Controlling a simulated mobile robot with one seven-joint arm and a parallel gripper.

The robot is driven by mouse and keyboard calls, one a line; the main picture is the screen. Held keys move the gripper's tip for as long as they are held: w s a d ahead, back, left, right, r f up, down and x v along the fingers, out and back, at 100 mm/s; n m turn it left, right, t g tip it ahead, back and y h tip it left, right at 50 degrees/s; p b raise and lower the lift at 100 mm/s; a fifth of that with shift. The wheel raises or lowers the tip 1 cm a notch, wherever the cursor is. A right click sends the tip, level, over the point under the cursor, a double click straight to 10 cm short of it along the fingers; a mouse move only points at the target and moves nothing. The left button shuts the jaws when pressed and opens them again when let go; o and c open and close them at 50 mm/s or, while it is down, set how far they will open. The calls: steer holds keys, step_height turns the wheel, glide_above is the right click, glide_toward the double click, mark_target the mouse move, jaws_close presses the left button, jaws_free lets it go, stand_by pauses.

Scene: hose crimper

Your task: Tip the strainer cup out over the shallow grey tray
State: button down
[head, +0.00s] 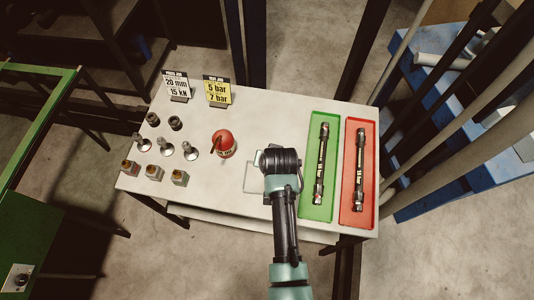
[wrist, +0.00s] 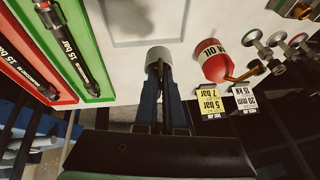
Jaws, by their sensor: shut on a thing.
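My gripper (wrist: 160,72) is shut on a small pale grey cup (wrist: 158,54), which I take to be the strainer cup. Its opening and contents do not show, so I cannot tell how far it is tilted. The shallow grey tray (wrist: 130,44) lies flat on the table just beyond the cup in the wrist view.
A green tray (head: 318,212) and a red tray (head: 357,220), each with a hose, lie right of my arm. A red oil can (head: 224,145), metal fittings (head: 166,150) and two sign cards (head: 217,93) stand to the left. The table (head: 275,110) is clear behind.

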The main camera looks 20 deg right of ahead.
steer(key=shift+s+a+f+n+h+b, duration=0.15)
steer(key=shift+f+h+b, duration=0.15)
steer(key=shift+h+b, duration=0.25)
steer(key=shift+w+a+f+n+h+b, duration=0.15)
steer(key=shift+f+h+b, duration=0.1)
steer(key=shift+h+b, duration=0.3)
steer(key=f+n+t+h+b, duration=0.1)
steer(key=h+b, duration=0.4)
steer(key=b, duration=0.8)
steer(key=f+n+t+h+b, duration=0.2)
steer(key=t+h+b, duration=0.3)
steer(key=b, duration=0.9)
steer(key=a+f+n+t+h+b, duration=0.1)
steer(key=n+t+h+b, duration=0.2)
steer(key=b, duration=1.1)
steer(key=shift+s+f+n+h, duration=0.15)
steer(key=shift+n+h, duration=0.1)
steer(key=shift+h, duration=0.35)
steer(key=shift+s+f+n+h, duration=0.1)
steer(key=shift+n+h, duration=0.15)
steer(key=shift+h, duration=0.35)
steer(key=shift+t+b, duration=0.3)
steer(key=shift+b, duration=0.25)
steer(key=shift+r+n+t+h+b, duration=0.25)
steer(key=shift+n+t+b, duration=0.2)
steer(key=shift+b, duration=0.75)
